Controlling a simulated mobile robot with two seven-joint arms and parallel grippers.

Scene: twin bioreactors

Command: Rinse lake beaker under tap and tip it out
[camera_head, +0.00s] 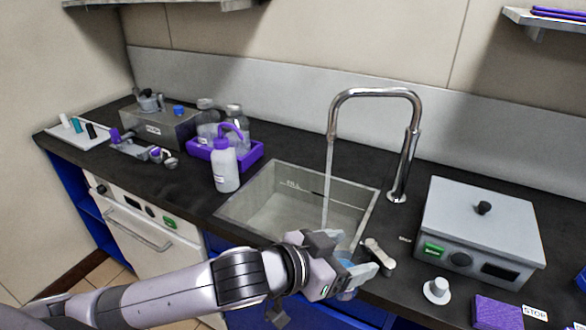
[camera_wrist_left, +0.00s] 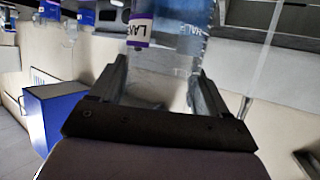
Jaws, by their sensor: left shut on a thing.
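My left gripper (camera_head: 358,272) is in front of the sink's front right corner in the head view. It is shut on a clear beaker with a purple label (camera_wrist_left: 138,32), whose visible letters start "LA". In the left wrist view the beaker (camera_wrist_left: 172,60) sits between the two fingers. In the head view the gripper mostly hides it, and its contents cannot be made out. The chrome tap (camera_head: 376,92) is running, and a thin water stream (camera_head: 327,185) falls into the sink (camera_head: 262,212). The stream is apart from the gripper. My right gripper is not in view.
A tap lever (camera_head: 379,256) stands just right of the gripper. A grey lidded box (camera_head: 480,225) and a white knobbed piece (camera_head: 437,290) are farther right. A white wash bottle (camera_head: 225,168) and a purple tray (camera_head: 252,155) with bottles stand left of the sink.

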